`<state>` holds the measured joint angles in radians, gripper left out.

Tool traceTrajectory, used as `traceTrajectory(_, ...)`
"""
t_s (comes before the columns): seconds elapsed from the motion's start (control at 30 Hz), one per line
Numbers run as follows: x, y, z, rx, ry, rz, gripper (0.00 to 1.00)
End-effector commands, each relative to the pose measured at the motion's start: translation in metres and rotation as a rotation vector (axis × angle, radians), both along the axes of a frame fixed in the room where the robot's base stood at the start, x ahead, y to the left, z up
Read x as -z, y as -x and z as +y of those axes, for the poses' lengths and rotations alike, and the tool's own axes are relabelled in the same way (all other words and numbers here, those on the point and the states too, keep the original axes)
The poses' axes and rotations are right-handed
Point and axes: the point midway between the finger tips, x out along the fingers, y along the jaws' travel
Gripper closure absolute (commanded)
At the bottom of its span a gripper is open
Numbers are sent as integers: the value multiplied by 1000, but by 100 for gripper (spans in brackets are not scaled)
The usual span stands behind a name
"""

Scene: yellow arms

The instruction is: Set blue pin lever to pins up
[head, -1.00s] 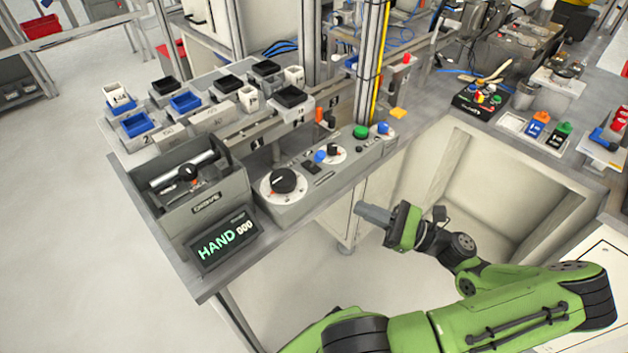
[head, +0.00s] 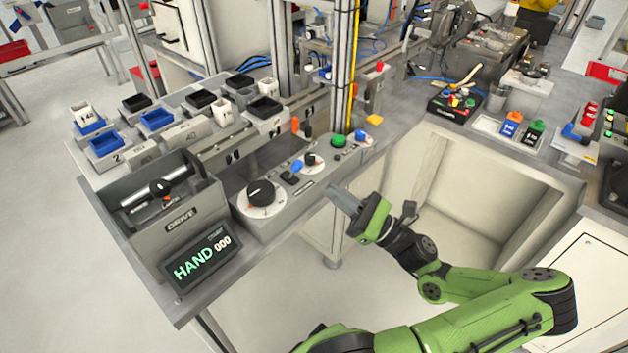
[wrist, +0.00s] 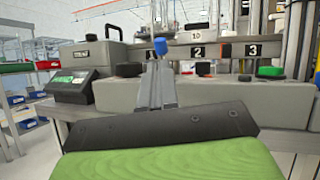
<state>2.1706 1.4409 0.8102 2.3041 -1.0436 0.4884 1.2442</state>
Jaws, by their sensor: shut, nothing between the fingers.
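A blue-tipped lever (head: 297,165) stands on the grey control panel between a large black dial and a smaller black knob. Its blue tip also shows in the wrist view (wrist: 160,46), just above and beyond my fingertips in the picture. Its base is hidden there by my fingers, and I cannot tell its exact setting. My gripper (head: 335,192) is shut and empty, off the panel's front edge and pointing toward it, apart from the lever. In the wrist view its fingers (wrist: 156,72) are together.
The large black dial (head: 262,193), small black knob (head: 311,160) and green button (head: 338,141) share the panel. Another blue knob (head: 360,135) is at its right end. A display reading HAND 000 (head: 203,256) stands left. Open space lies in front of the panel.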

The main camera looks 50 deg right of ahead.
Motion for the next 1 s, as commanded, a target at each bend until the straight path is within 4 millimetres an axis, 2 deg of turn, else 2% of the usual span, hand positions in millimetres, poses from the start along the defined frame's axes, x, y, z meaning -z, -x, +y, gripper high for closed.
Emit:
traceTrajectory(0.13,-12,-27,10,-5,3,-1,100)
traceTrajectory(0.33,-24,-47,16,-1,2,0,100)
traceTrajectory(0.77,-28,-50,16,0,1,3,100)
traceTrajectory(1.0,-34,-50,8,3,5,67,100)
